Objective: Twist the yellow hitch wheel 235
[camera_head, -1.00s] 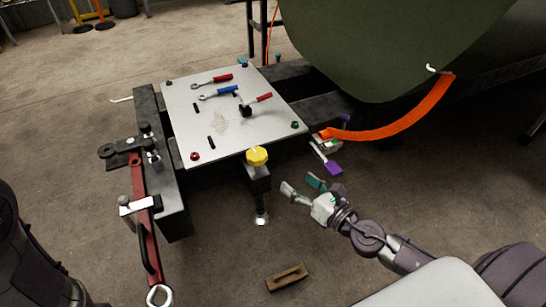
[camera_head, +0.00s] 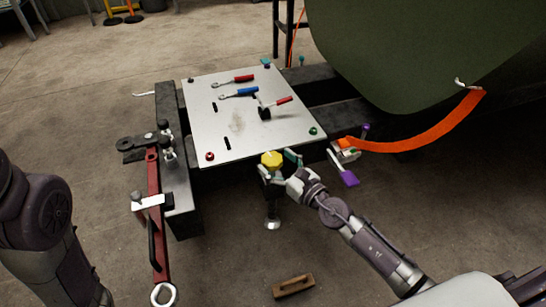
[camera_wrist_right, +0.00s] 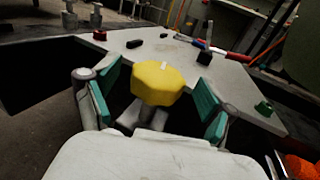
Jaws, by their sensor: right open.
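The yellow hitch wheel (camera_head: 271,159) sits on top of the hitch jack at the near edge of the metal plate. It also shows in the right wrist view (camera_wrist_right: 158,83), a lobed knob with a small white mark on top. My right gripper (camera_head: 279,163) is open around the wheel. In the right wrist view its teal-padded fingers (camera_wrist_right: 155,95) stand on either side of the wheel, with a gap visible on both sides. The jack's leg and foot (camera_head: 272,223) show below. My left gripper is not in view.
The plate (camera_head: 215,125) carries a red-handled wrench (camera_head: 235,80), a blue-handled wrench (camera_head: 238,92) and a red-handled hammer (camera_head: 272,106). A green knob (camera_head: 313,131) and an orange strap (camera_head: 425,138) are to the right. A wooden block (camera_head: 293,286) lies on the floor.

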